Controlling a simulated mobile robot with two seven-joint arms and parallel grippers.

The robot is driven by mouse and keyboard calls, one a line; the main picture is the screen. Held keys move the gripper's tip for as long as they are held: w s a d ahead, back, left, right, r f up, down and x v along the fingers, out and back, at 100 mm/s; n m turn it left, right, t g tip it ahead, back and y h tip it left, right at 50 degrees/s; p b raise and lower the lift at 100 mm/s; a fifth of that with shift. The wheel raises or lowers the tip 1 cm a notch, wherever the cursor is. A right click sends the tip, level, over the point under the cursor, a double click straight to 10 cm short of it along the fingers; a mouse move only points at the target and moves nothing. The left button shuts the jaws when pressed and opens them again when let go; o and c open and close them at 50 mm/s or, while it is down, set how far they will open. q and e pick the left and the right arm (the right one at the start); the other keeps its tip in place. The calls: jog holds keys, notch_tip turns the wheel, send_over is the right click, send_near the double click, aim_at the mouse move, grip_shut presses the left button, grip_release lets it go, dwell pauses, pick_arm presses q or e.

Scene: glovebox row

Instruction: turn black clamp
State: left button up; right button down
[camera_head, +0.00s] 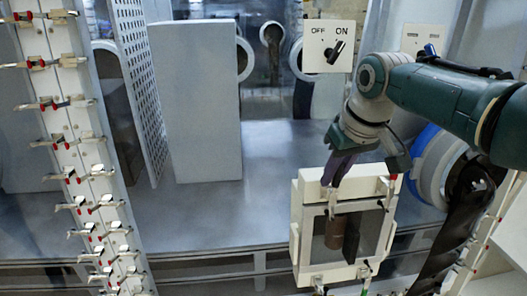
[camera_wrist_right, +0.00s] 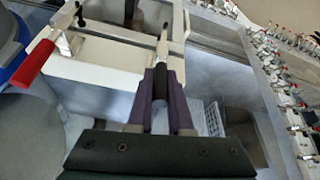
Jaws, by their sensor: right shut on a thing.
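The white box (camera_head: 305,232) has a dark window in its front and small clamps at its corners. My right gripper (camera_head: 334,180) is at the box's top edge, pointing down. In the right wrist view its two purple fingers (camera_wrist_right: 160,98) are closed on the black handle of the black clamp (camera_wrist_right: 160,84). The clamp's pale metal arm (camera_wrist_right: 163,42) reaches from the handle over the box rim. In the head view the fingers hide most of the handle. My left gripper is not in view.
A clamp with a red handle (camera_wrist_right: 34,66) is on the same box. A panel with many clamps (camera_head: 75,140) stands at left. An OFF/ON switch (camera_head: 330,47) is behind my right arm. A tall grey block (camera_head: 196,100) stands on the metal surface. A blue-rimmed round port (camera_head: 428,165) is at right.

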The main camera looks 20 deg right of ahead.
jog(key=shift+w+f+g, duration=0.1)
jog(key=shift+w+g, duration=0.05)
jog(key=shift+g, duration=0.15)
jog(key=shift+d, duration=0.1)
jog(key=c, duration=0.8)
grip_release()
jog(key=shift+r, duration=0.35)
jog(key=p+v, duration=0.1)
jog(key=v, duration=0.3)
jog(key=shift+r, duration=0.25)
jog(key=shift+b+v, duration=0.4)
jog(key=shift+v, duration=2)
